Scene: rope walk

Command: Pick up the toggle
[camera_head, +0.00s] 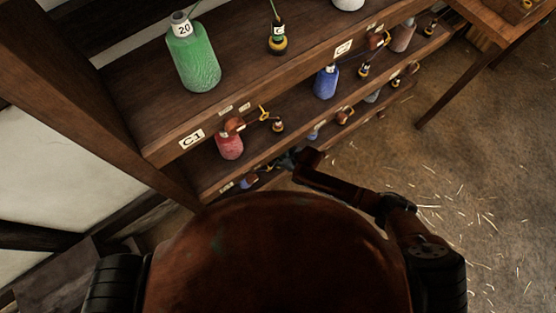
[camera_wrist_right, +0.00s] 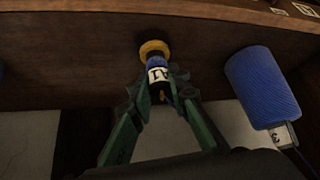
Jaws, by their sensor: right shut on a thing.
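The toggle (camera_wrist_right: 155,48) has a round yellow end, a blue band and a white label reading A1. It is in the middle of the right wrist view, against a dark wooden shelf (camera_wrist_right: 60,60). My right gripper (camera_wrist_right: 160,86) has its green fingers on both sides of the toggle and is shut on it. The yellow end sticks out beyond the fingertips and appears to be at the shelf; I cannot tell if it touches. In the head view my right arm reaches to the lowest shelf, where the toggle is hard to make out. My left gripper is not in view.
A blue spool (camera_wrist_right: 262,85) is close to the right of my right gripper. In the head view the shelves hold a green spool (camera_head: 193,60), a red spool (camera_head: 230,146), a blue spool (camera_head: 326,82) and several yellow-based pegs. Open floor (camera_head: 480,150) lies to the right.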

